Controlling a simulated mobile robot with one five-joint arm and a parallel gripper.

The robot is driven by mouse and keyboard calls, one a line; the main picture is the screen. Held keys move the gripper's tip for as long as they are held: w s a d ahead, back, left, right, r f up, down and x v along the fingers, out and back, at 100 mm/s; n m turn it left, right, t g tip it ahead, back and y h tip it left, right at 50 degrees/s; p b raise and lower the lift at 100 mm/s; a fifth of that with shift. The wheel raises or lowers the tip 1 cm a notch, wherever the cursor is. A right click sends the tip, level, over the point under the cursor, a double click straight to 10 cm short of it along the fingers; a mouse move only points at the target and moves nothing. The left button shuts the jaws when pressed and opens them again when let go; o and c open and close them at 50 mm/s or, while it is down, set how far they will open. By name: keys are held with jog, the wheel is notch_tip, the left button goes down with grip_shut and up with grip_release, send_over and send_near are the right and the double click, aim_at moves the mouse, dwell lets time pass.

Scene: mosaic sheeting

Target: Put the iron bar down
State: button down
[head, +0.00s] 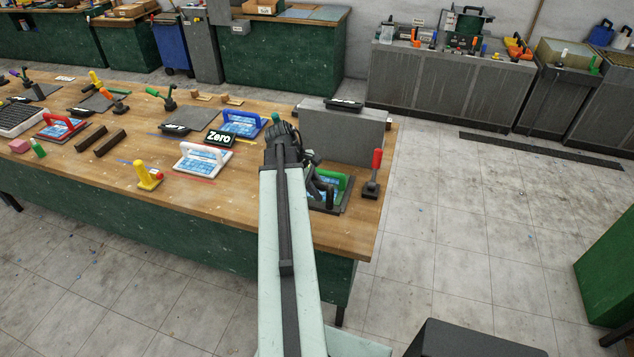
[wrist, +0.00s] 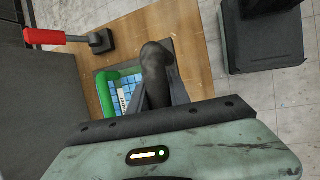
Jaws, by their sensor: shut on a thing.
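The iron bar, a dark rounded bar (wrist: 157,62), is held between the fingers of my gripper (wrist: 159,88) in the wrist view. My gripper is shut on it. In the head view the bar (head: 329,197) shows just right of my arm, near the table's right end, and my arm hides part of the gripper. Below or beside it is a dark-edged tray with blue tiles and a green handle (head: 334,181); these tiles (wrist: 125,97) also show in the wrist view. I cannot tell whether the bar touches the tray.
A red-handled tool (head: 374,172) stands at the table's right edge. A grey block (head: 345,135) stands behind the tray. A white-handled tile tray (head: 204,160), a black "Zero" sign (head: 219,138) and a yellow tool (head: 148,175) are left of my arm. Bare wood (head: 235,210) shows at the front.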

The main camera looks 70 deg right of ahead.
jog(key=b, duration=0.1)
send_over(320, 174)
jog(key=s+a, duration=0.1)
jog(key=a, duration=0.2)
jog(key=f, duration=0.1)
jog(key=f+b, duration=0.3)
jog(key=f, duration=0.1)
jog(key=shift+d+b, duration=0.2)
jog(key=shift+b, duration=0.2)
jog(key=shift+r, duration=0.15)
jog(key=c, duration=1.5)
grip_release()
